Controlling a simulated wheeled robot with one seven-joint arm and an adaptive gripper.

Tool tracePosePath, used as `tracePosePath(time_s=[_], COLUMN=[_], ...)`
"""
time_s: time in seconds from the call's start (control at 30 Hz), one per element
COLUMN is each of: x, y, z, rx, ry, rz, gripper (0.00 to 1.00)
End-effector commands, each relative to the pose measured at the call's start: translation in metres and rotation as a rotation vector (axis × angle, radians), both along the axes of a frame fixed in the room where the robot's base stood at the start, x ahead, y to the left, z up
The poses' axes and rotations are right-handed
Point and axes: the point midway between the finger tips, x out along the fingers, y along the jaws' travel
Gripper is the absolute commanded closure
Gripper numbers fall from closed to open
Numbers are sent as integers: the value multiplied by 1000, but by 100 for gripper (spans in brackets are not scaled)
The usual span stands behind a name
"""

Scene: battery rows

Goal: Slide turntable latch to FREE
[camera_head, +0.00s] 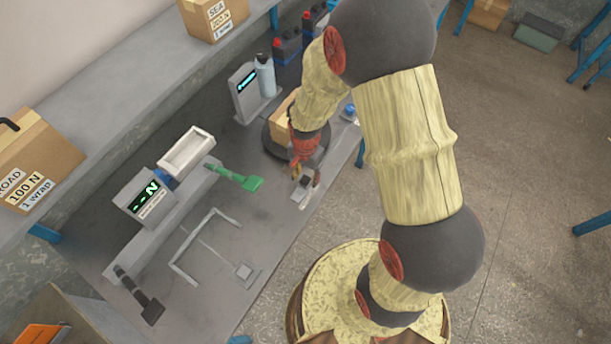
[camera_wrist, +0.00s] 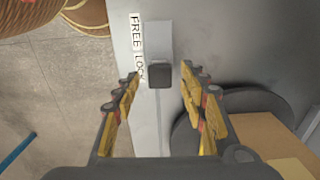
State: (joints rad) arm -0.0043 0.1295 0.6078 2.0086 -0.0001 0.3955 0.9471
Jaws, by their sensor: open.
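The turntable latch is a small dark knob (camera_wrist: 160,75) at the lower end of a light grey block (camera_wrist: 159,42) in the wrist view. A white label (camera_wrist: 136,47) beside it reads FREE at the top and LOCK lower down; the knob is level with LOCK. My gripper (camera_wrist: 160,83) is open, with one finger on each side of the knob. A gap shows on both sides. In the head view my gripper (camera_head: 304,180) is low over the latch plate (camera_head: 303,196), partly covering it. The dark turntable (camera_head: 269,141) is just behind, partly hidden by my arm.
A cardboard box (camera_head: 284,118) sits on the turntable, close to my arm; it also shows in the wrist view (camera_wrist: 270,140). The bench's front edge is near the latch.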

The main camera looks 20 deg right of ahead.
Motion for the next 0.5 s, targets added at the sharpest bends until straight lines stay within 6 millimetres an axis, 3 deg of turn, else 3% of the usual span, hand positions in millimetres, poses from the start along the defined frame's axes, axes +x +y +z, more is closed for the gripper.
tracePosePath(time_s=[0.1,0.5], x=[0,0], y=[0,0], z=[0,0], rx=[0,0], ry=[0,0], rz=[0,0], gripper=[58,80])
